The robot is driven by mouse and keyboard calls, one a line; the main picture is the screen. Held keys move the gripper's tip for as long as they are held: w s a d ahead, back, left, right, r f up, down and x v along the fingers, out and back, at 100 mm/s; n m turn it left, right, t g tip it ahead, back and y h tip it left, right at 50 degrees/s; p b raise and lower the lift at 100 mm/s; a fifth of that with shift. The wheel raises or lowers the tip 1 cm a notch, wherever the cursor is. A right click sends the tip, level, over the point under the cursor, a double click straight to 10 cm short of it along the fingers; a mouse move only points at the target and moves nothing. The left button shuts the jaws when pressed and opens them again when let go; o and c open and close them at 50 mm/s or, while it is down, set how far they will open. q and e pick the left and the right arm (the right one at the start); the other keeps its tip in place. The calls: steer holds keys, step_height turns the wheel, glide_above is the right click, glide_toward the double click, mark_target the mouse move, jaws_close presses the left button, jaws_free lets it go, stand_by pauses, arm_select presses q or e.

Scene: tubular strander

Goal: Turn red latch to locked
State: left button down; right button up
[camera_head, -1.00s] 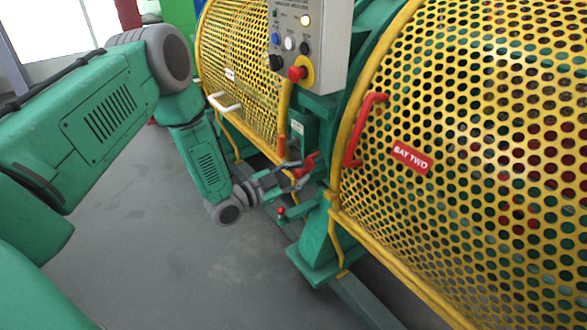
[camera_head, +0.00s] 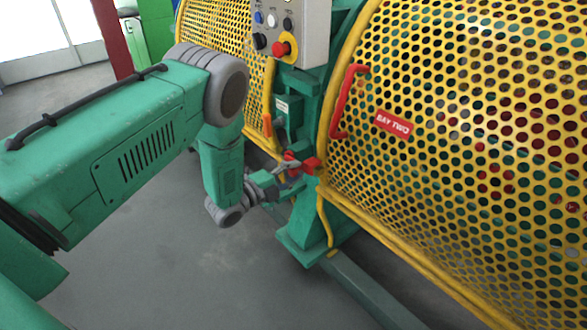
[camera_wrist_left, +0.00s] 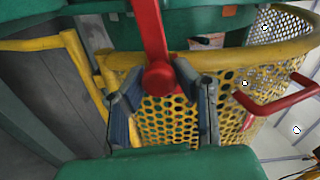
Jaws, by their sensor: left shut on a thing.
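The red latch (camera_head: 309,164) sits on the green frame between the two yellow guards. It also shows in the left wrist view (camera_wrist_left: 152,38) as a red bar coming down from the top to a round red end. My left gripper (camera_head: 288,172) is at the latch, with its fingers (camera_wrist_left: 161,106) on either side of the round end in the wrist view. It is shut on the latch. The fingers partly hide the latch in the head view. My right gripper is not in view.
A yellow perforated guard with a red handle (camera_head: 343,102) and a BAY TWO label (camera_head: 393,124) fills the right. A grey control box (camera_head: 303,32) with a red button (camera_head: 281,49) hangs above the latch. Grey floor (camera_head: 190,270) is open below my left arm.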

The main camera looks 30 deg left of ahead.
arm_select(q)
steer(key=shift+s+a+f+m, duration=0.1)
steer(key=shift+s+f+m, duration=0.1)
steer(key=shift+f+m, duration=0.6)
steer(key=c, duration=1.3)
jaws_free()
steer(key=shift+a, duration=0.1)
steer(key=shift+r, duration=0.1)
steer(key=shift+s, duration=0.15)
steer(key=v, duration=1.1)
steer(key=shift+s+a, duration=0.2)
steer(key=shift+s, duration=0.05)
